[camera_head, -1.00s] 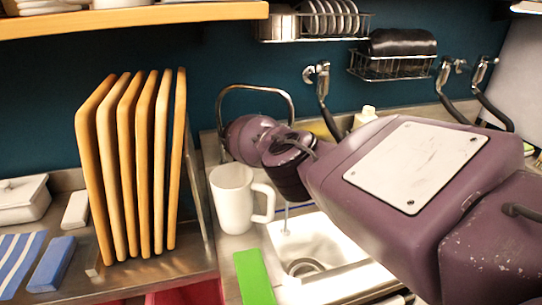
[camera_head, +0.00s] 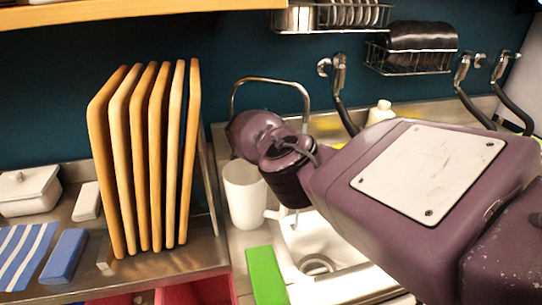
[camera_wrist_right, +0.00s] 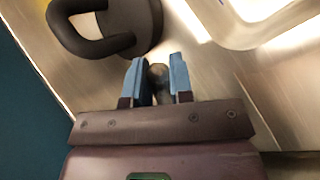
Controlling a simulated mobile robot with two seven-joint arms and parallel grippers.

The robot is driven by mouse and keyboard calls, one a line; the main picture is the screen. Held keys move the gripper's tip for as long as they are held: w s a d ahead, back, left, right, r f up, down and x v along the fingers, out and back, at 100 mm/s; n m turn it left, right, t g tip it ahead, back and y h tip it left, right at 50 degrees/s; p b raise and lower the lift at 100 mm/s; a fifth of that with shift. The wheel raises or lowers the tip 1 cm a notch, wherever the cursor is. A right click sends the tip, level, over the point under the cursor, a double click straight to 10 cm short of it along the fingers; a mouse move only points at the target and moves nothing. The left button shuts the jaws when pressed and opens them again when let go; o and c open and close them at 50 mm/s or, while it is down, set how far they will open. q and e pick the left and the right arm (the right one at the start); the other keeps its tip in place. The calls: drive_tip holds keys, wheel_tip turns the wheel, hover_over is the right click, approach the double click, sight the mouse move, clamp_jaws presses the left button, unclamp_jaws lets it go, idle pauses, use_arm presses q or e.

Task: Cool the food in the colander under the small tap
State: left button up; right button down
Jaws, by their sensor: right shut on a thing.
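The small tap's chrome spout (camera_head: 272,82) arches over the back of the sink (camera_head: 345,258). A thin pale streak in the sink below it may be water; I cannot tell. My right arm reaches across to the tap, and its gripper is hidden behind the wrist in the head view. In the right wrist view my right gripper (camera_wrist_right: 156,80) is shut on a small dark knob or lever, apparently the tap's handle (camera_wrist_right: 157,72). A dark round body with a curved loop, likely the tap, lies just beyond. No colander or food shows. My left gripper is out of view.
A bright green block (camera_head: 266,275) lies at the sink's left edge. Upright wooden boards (camera_head: 150,160) stand to the left. Larger wall taps (camera_head: 340,85) are behind my arm.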

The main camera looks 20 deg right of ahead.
drive_tip(key=c, duration=1)
unclamp_jaws()
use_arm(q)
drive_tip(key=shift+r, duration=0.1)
use_arm(e)
drive_tip(key=shift+p+v, duration=0.6)
drive_tip(key=shift+v, duration=0.2)
use_arm(q)
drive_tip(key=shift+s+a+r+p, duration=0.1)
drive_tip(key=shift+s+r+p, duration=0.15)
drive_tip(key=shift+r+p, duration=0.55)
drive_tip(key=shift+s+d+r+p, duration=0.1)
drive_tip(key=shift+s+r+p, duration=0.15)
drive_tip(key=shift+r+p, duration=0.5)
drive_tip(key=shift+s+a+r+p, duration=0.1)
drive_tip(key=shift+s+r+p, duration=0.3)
drive_tip(key=shift+p, duration=0.6)
use_arm(e)
drive_tip(key=shift+v, duration=2.95)
